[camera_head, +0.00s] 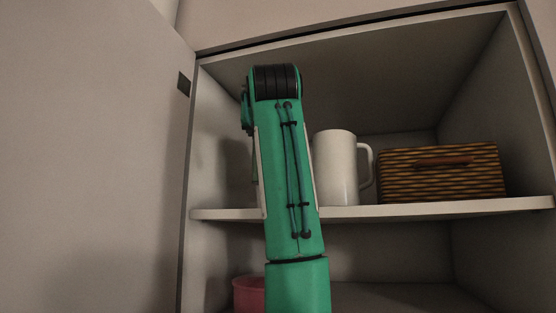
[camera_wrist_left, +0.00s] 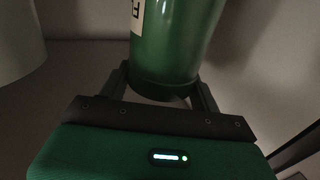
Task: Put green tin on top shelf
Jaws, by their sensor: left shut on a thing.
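The green tin (camera_wrist_left: 178,45) stands upright between the fingers of my left gripper (camera_wrist_left: 165,88) in the left wrist view, with part of a pale label on its left side. The gripper is shut on its lower part. I cannot tell whether the tin touches the shelf. My right gripper is in neither view.
On the top shelf stand a white mug (camera_head: 335,168) just right of my arm and a brown woven basket (camera_head: 440,174) further right. A pink container (camera_head: 248,294) is on the level below. The cabinet door (camera_head: 90,150) stands open at left.

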